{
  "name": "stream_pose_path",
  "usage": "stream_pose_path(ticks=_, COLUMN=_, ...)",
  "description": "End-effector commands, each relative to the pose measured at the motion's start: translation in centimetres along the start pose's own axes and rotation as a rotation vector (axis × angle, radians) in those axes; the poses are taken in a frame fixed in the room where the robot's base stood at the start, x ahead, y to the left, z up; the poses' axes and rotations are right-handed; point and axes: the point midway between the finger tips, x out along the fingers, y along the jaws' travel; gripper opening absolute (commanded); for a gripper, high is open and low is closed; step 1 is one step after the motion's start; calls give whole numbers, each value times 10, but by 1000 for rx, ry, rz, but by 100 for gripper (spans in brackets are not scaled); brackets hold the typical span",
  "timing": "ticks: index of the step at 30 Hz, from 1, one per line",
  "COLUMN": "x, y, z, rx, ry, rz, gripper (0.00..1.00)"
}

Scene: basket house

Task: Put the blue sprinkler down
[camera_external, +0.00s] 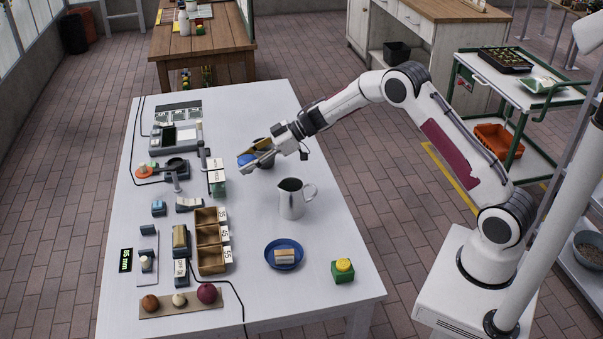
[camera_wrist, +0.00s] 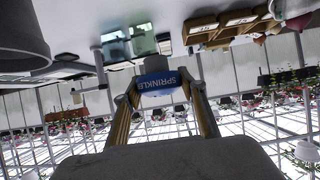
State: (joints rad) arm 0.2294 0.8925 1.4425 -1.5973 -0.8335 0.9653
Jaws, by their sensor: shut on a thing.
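The blue sprinkler (camera_external: 246,160) is at the tip of my gripper (camera_external: 252,157), over the far middle part of the white table. In the wrist view the blue sprinkler (camera_wrist: 157,84) sits between the two fingers, with the white letters "SPRINKLE" upside down on it. My gripper (camera_wrist: 161,90) is shut on it, one finger on each side. The sprinkler's underside is hidden, and I cannot tell exactly how far it is above the table.
A grey pitcher (camera_external: 291,200) stands just nearer than my gripper. A wooden three-compartment box (camera_external: 211,241), a scale-like device (camera_external: 178,137) and small blocks fill the table's left side. A blue plate (camera_external: 284,266) and a green block with a yellow button (camera_external: 344,270) are nearer. The table's right far part is bare.

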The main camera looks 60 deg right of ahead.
Motion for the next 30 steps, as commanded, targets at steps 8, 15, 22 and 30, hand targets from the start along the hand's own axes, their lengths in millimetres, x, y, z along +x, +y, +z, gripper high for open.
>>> stream_pose_path(ticks=8, x=-37, y=41, z=18, rx=34, ry=0, rz=68, gripper=20)
stream_pose_path(ticks=15, x=-93, y=84, z=47, rx=71, ry=-5, rz=135, gripper=20)
stream_pose_path(ticks=22, x=-149, y=110, z=78, rx=89, ry=-9, rz=172, gripper=20)
stream_pose_path(ticks=30, x=-193, y=112, z=103, rx=79, ry=-8, rz=152, gripper=20)
